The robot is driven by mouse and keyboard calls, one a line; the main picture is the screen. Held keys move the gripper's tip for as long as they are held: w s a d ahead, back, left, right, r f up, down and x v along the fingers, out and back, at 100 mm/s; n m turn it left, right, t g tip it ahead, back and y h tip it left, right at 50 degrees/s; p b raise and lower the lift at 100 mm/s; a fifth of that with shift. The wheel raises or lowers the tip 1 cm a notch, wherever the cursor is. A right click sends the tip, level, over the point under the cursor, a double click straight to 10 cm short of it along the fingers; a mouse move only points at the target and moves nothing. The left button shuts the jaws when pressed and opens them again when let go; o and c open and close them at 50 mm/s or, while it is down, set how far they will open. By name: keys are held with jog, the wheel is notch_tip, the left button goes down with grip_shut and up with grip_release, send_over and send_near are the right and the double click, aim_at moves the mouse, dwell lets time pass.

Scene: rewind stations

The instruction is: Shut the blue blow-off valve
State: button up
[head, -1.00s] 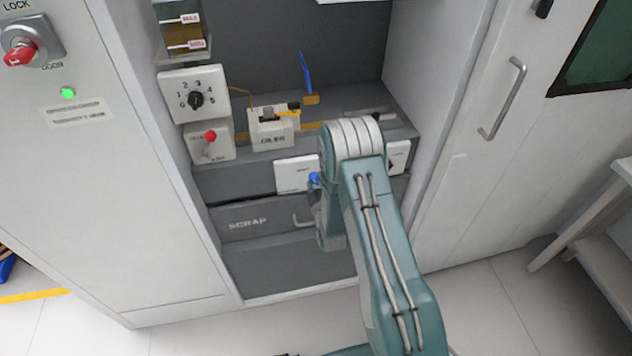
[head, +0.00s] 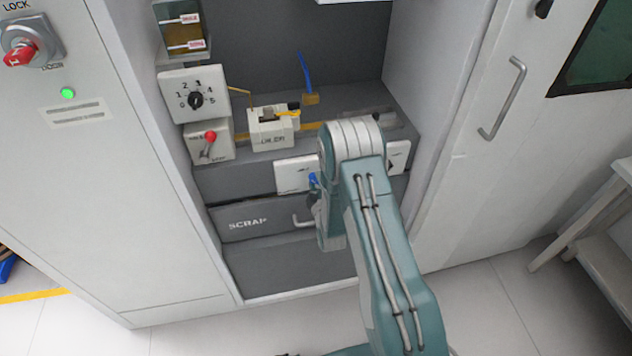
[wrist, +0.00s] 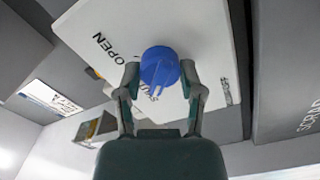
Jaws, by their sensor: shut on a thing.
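The blue valve's round knob (wrist: 158,65) is between the two fingertips of my gripper (wrist: 160,80) in the wrist view. The fingers are shut on it. Behind it is a white plate (wrist: 105,22) with the word OPEN close to the knob's left. In the head view the blue knob (head: 313,180) shows at the right edge of the white plate (head: 292,175), and my arm hides most of the gripper and the rest of the plate.
A grey SCRAP drawer (head: 250,224) with a handle lies below the plate. Above are a red-knobbed lever box (head: 222,150), a numbered dial (head: 180,85), a white block (head: 270,138) and a thin blue strip (head: 305,72) on a brass piece. Cabinet walls stand on both sides.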

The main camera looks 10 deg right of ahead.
jog(key=shift+a, duration=0.15)
jog(key=o, duration=1.2)
jog(key=shift+a, duration=0.1)
jog(key=shift+c, duration=0.2)
jog(key=shift+s, duration=0.2)
jog(key=s, duration=1.1)
jog(key=shift+s, duration=0.25)
jog(key=shift+f, duration=0.1)
